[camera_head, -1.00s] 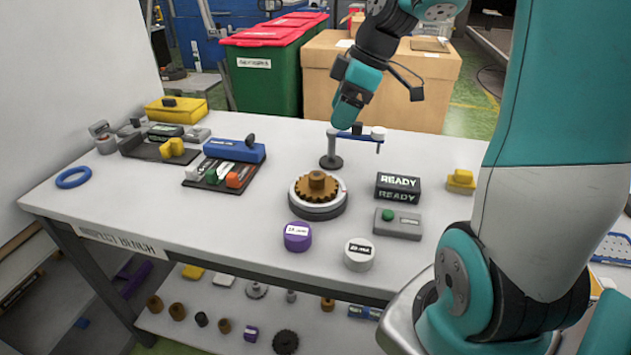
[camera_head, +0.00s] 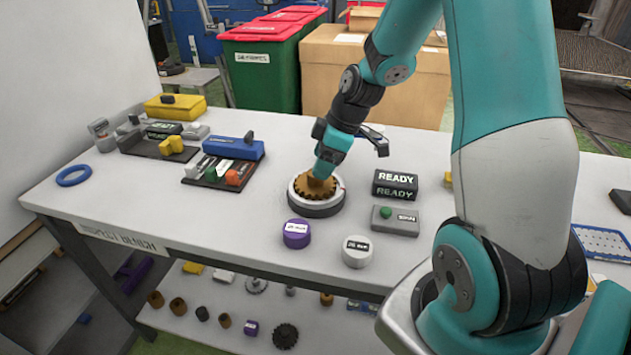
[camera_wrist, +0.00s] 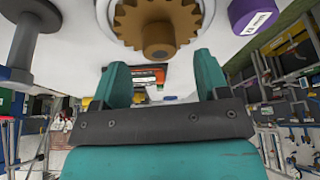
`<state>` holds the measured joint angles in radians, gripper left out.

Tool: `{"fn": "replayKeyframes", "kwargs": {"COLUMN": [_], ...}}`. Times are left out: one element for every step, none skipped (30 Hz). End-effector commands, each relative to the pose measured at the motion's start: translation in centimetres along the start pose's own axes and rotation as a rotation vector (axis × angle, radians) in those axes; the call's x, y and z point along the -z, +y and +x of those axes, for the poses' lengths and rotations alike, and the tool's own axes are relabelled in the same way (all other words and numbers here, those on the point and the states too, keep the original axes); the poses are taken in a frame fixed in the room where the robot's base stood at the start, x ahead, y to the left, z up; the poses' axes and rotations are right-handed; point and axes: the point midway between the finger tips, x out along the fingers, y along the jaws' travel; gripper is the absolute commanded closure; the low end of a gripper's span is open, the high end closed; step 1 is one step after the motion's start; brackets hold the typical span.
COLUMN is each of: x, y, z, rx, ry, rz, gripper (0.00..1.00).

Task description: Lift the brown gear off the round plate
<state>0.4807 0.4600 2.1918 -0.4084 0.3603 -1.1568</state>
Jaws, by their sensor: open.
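The brown gear (camera_head: 314,189) lies flat on the round plate (camera_head: 316,208), which has a pale top and a dark side. My gripper (camera_head: 324,174) is directly over the gear and covers its hub in the head view. In the wrist view the gear (camera_wrist: 158,22) shows with its teeth and raised hub, just beyond the fingertips. The two teal fingers of my gripper (camera_wrist: 160,62) are apart with nothing between them. The hub lines up with the gap. Whether a finger touches the gear cannot be told.
A purple cylinder (camera_head: 296,234) and a grey cylinder (camera_head: 357,252) stand in front of the plate. A READY sign (camera_head: 395,184) and a grey box with a green button (camera_head: 396,221) are to its right. A dark tray (camera_head: 220,172) is to its left.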

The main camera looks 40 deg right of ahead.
Motion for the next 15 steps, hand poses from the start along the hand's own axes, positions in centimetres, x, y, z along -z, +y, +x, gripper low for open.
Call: {"fn": "replayKeyframes", "kwargs": {"x": [0.0, 0.0, 0.0, 0.0, 0.0, 0.0, -0.1, -0.1, -0.1, -0.1, 0.0, 0.0, 0.0, -0.1, -0.1], "y": [-0.1, -0.1, 0.0, 0.0, 0.0, 0.0, 0.0, 0.0, 0.1, 0.1, 0.1, 0.1, 0.1, 0.1, 0.1], "z": [0.8, 1.2, 1.9, 2.3, 2.7, 3.0, 3.2, 3.4, 3.5, 3.6, 3.6, 3.6, 3.5, 3.5, 3.5], "rx": [0.007, 0.007, 0.005, 0.006, 0.005, 0.003, 0.003, 0.003, 0.001, 0.000, 0.000, 0.000, 0.000, 0.000, 0.000], "ry": [-0.002, -0.002, -0.002, -0.002, -0.002, -0.002, -0.002, -0.002, -0.001, -0.001, -0.001, -0.001, 0.000, -0.001, -0.001], "rz": [0.001, 0.001, 0.000, 0.000, 0.000, 0.000, 0.000, 0.000, 0.000, 0.000, 0.000, 0.000, 0.000, 0.000, 0.000], "gripper": [0.32, 0.32, 0.32, 0.32, 0.32, 0.32, 0.32, 0.32, 0.32, 0.32, 0.32, 0.32, 0.32, 0.32, 0.34]}}
